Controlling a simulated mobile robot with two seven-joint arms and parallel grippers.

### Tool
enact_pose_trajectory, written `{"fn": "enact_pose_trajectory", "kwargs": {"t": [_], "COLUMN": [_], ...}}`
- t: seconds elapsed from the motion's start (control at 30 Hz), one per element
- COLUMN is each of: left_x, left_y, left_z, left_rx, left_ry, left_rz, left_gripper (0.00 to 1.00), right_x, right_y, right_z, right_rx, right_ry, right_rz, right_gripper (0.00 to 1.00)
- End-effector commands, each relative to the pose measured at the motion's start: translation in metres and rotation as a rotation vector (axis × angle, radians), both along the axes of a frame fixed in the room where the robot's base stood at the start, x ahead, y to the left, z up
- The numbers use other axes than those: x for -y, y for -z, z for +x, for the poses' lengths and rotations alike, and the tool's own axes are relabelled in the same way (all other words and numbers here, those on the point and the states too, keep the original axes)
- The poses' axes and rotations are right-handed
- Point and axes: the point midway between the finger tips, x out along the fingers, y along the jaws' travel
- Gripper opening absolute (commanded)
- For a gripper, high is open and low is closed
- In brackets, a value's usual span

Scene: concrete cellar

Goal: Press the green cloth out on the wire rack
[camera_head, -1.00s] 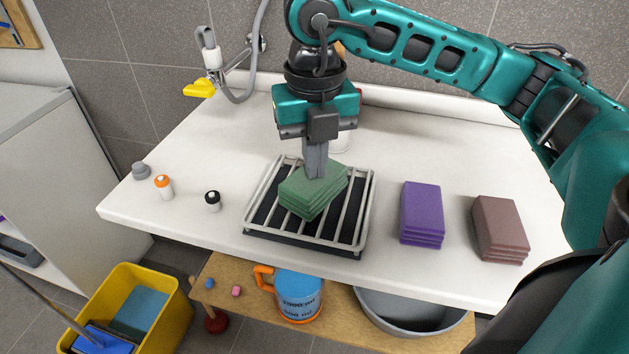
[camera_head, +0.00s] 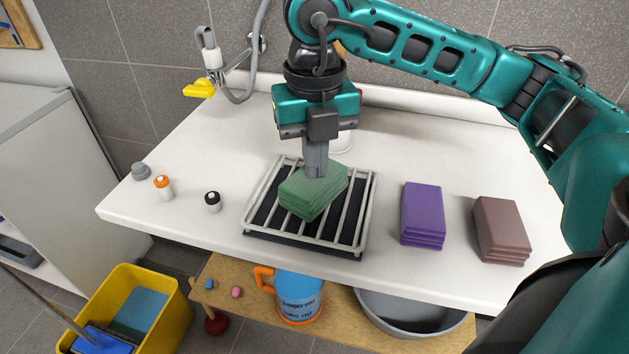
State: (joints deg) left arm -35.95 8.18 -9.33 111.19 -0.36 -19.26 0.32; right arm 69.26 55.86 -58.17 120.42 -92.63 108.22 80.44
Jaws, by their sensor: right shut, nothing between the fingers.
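The green cloth (camera_head: 306,194) is folded into a thick layered block and lies on the wire rack (camera_head: 262,222), a pale barred frame over a dark tray. My right gripper (camera_head: 315,174) points straight down with its fingers shut and empty. Its fingertips meet the top of the green cloth near its far edge and appear to touch it. My left gripper is not in the camera_head view.
A folded purple cloth (camera_head: 422,212) and a folded brown cloth (camera_head: 501,228) lie right of the rack on the white counter (camera_head: 400,160). Small bottles (camera_head: 164,187) and (camera_head: 213,201) stand left. A yellow bucket (camera_head: 178,318), a jug (camera_head: 298,295) and a grey basin (camera_head: 410,312) are below.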

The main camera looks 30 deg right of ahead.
Motion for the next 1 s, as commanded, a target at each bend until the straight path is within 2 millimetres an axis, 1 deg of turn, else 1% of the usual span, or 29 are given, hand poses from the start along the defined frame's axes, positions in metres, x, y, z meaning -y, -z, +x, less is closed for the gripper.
{"fn": "enact_pose_trajectory", "kwargs": {"t": [0.37,0.67,1.0], "left_x": [0.0000,0.0000,0.0000], "left_y": [0.0002,0.0048,0.0040], "left_z": [0.0003,0.0008,0.0024], "left_rx": [0.001,0.002,0.005], "left_ry": [0.000,0.000,0.000], "left_rz": [0.000,0.000,0.000], "left_gripper": [0.43,0.43,0.43], "right_x": [0.0004,0.0003,0.0000], "right_y": [-0.0001,0.0037,0.0051], "right_z": [0.0001,0.0003,-0.0002], "right_rx": [0.000,0.001,-0.003], "right_ry": [0.001,0.001,0.000], "right_rz": [-0.001,0.000,-0.001], "right_gripper": [0.00,0.00,0.00]}}
